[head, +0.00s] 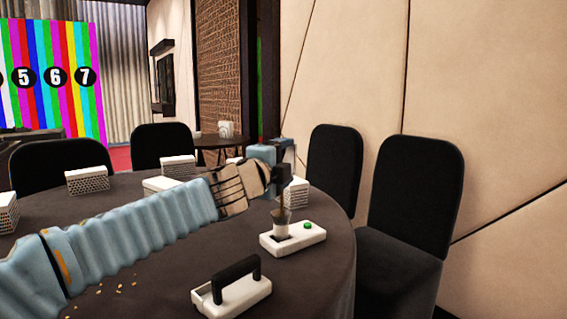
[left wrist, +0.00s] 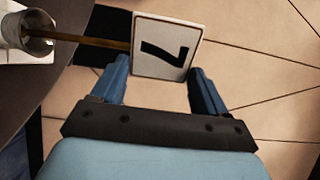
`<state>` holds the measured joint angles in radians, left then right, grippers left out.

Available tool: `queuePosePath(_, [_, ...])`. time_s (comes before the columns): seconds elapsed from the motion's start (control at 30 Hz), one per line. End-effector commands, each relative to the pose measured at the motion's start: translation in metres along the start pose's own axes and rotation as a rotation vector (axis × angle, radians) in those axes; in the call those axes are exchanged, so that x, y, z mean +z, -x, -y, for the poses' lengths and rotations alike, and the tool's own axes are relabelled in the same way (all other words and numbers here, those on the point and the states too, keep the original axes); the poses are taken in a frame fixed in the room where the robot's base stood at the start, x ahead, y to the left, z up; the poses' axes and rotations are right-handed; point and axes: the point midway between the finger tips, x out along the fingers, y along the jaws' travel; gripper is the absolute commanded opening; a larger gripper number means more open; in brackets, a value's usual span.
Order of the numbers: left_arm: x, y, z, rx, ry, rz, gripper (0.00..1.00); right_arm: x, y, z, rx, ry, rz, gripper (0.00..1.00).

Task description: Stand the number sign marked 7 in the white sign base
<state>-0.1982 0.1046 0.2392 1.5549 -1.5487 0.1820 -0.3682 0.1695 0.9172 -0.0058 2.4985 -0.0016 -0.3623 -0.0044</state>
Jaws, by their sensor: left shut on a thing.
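The white sign with a black 7 (left wrist: 165,47) shows in the left wrist view, on a thin brown stick (left wrist: 95,41). My left gripper (head: 283,158) is shut on the sign, which sits between its blue fingers (left wrist: 158,82). In the head view the gripper is above the white sign base (head: 310,238), a block with a green button and an upright round socket (head: 281,229). The stick reaches down to the socket's mouth, which also shows in the left wrist view (left wrist: 38,22). I cannot tell how deep its end sits. My right gripper is out of view.
A white tray with a black handle (head: 232,294) stands on the dark round table (head: 170,290) in front of the base. Several white perforated boxes (head: 88,180) stand around the table. Black chairs (head: 413,195) are at right and behind. Small crumbs lie at front left.

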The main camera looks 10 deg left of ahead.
Motion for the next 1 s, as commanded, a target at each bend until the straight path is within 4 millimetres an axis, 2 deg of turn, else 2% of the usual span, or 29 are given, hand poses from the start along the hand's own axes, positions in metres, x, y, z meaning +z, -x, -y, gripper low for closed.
queuePosePath(0.13, [0.0, 0.0, -0.006, -0.001, -0.001, 0.0, 0.36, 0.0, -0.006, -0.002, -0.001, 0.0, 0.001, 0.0])
queuePosePath(0.17, [0.0, 0.0, -0.004, -0.001, -0.001, 0.0, 0.77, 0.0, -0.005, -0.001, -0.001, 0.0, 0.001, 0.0])
queuePosePath(0.3, [0.0, 0.0, -0.004, 0.0, -0.001, 0.0, 0.98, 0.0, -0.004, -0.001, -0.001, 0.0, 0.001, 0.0])
queuePosePath(0.57, [0.0, 0.001, -0.004, 0.0, -0.001, 0.0, 1.0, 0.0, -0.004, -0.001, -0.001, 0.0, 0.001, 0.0])
queuePosePath(0.67, [0.0, 0.009, -0.004, -0.001, -0.002, 0.001, 1.0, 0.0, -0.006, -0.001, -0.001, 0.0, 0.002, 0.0])
queuePosePath(0.77, [0.001, 0.027, -0.004, -0.002, -0.001, 0.001, 1.0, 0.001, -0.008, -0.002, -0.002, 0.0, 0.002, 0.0])
queuePosePath(1.0, [0.001, 0.087, -0.003, -0.003, -0.001, 0.002, 1.0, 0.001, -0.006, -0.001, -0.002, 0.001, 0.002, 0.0])
